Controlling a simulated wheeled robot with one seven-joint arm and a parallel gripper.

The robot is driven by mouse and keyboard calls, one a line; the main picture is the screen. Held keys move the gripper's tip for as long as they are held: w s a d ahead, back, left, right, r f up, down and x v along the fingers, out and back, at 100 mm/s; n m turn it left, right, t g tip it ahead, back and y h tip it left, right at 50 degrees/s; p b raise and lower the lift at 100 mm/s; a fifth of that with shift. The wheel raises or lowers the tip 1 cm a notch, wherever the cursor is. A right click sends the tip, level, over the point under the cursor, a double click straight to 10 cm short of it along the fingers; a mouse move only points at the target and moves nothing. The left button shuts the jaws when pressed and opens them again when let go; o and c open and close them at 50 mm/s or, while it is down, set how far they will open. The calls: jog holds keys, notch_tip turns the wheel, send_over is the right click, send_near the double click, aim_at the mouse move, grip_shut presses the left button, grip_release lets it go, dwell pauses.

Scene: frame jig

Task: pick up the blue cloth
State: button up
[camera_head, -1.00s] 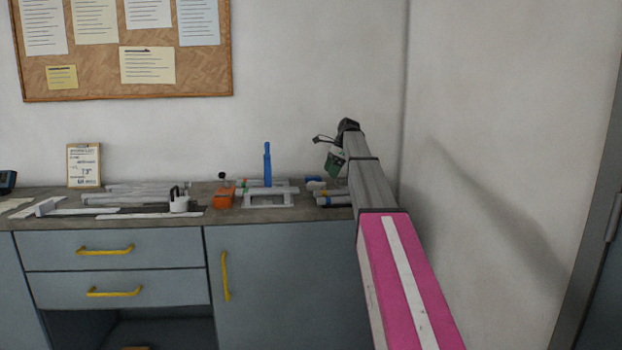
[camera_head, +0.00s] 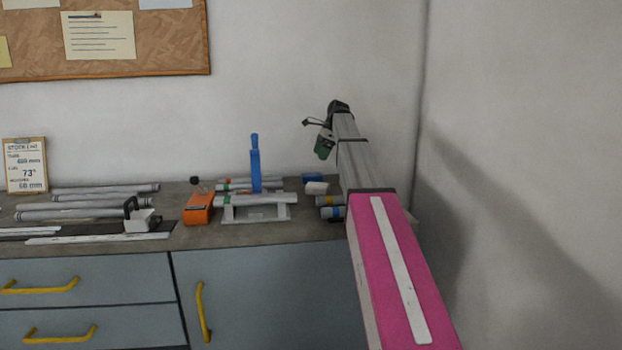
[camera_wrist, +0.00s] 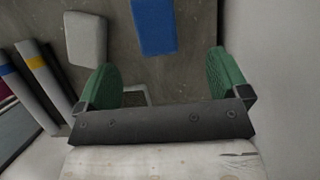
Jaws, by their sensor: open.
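The blue cloth (camera_head: 313,177) is a small folded-looking block at the back right of the bench, just left of my arm in the head view. In the wrist view the blue cloth (camera_wrist: 154,26) lies at the top centre, cut off by the frame edge. My gripper (camera_head: 322,137) is above the bench in the head view. In the wrist view my gripper (camera_wrist: 164,78) has its two green fingers wide apart with nothing between them. The cloth lies beyond the fingertips, roughly in line with the gap.
A white block (camera_wrist: 86,38) lies left of the cloth. Tubes with yellow and blue bands (camera_wrist: 42,83) lie farther left. A jig with a blue upright clamp (camera_head: 255,165), an orange tool (camera_head: 198,208) and several grey tubes stand along the bench. A wall rises close on the right.

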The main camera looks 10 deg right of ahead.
aim_at(312, 174)
jog(key=x, duration=0.5)
jog(key=shift+s, duration=0.1)
jog(key=shift+s+x, duration=0.15)
jog(key=shift+x, duration=1.15)
jog(key=shift+s+x, duration=0.15)
jog(key=shift+x, duration=1.2)
jog(key=shift+d, duration=0.1)
jog(key=c, duration=1)
